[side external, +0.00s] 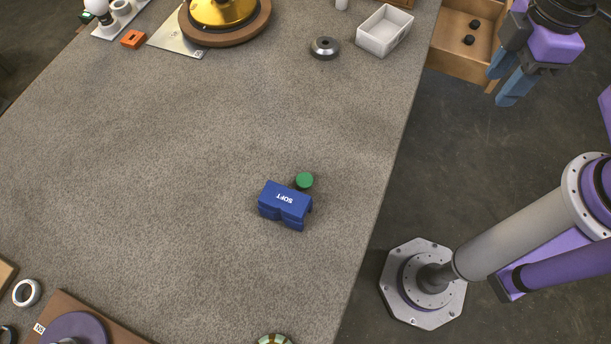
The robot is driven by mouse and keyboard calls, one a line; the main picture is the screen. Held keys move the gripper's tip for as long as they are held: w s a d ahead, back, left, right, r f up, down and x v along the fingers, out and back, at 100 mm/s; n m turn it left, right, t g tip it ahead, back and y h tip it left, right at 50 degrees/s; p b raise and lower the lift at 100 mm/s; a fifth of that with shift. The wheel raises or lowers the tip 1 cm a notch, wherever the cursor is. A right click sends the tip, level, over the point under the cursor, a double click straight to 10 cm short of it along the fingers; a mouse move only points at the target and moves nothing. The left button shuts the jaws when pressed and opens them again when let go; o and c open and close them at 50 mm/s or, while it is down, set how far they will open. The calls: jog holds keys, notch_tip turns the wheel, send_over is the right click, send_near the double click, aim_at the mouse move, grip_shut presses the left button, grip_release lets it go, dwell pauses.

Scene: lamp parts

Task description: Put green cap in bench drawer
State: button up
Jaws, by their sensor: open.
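The green cap (304,181) is small and round and sits on the grey bench top (180,170). It is right behind a blue block marked SOFT (285,204); I cannot tell if they touch. The wooden bench drawer (447,62) is pulled out at the upper right, beyond the bench's right edge. Two small black knobs or caps show in it. My gripper (502,86) is open and empty, by the drawer's right side and far from the green cap. It hides part of the drawer.
A white tray (384,30) and a dark metal ring (324,47) stand at the back right of the bench. A gold dome (222,12) on a wooden disc is at the back. A purple disc (75,329) is at the front left.

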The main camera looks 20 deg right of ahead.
jog(key=w+a+n, duration=0.1)
jog(key=w+a, duration=0.2)
jog(key=a, duration=0.4)
jog(key=w+a+n, duration=0.1)
jog(key=w+a, duration=0.1)
jog(key=a, duration=0.5)
jog(key=n, duration=0.1)
send_over(305, 180)
notch_tip(305, 180, down, 4)
jog(key=f, duration=1.2)
jog(key=shift+w+a+f, duration=0.1)
jog(key=shift+a+f, duration=0.1)
jog(key=shift+a, duration=0.15)
jog(key=shift+d+f, duration=0.2)
jog(key=shift+f, duration=1.15)
jog(key=shift+d+f, duration=0.15)
jog(key=shift+f, duration=1.15)
jog(key=c, duration=0.7)
jog(key=shift+r, duration=0.15)
jog(key=shift+c, duration=0.2)
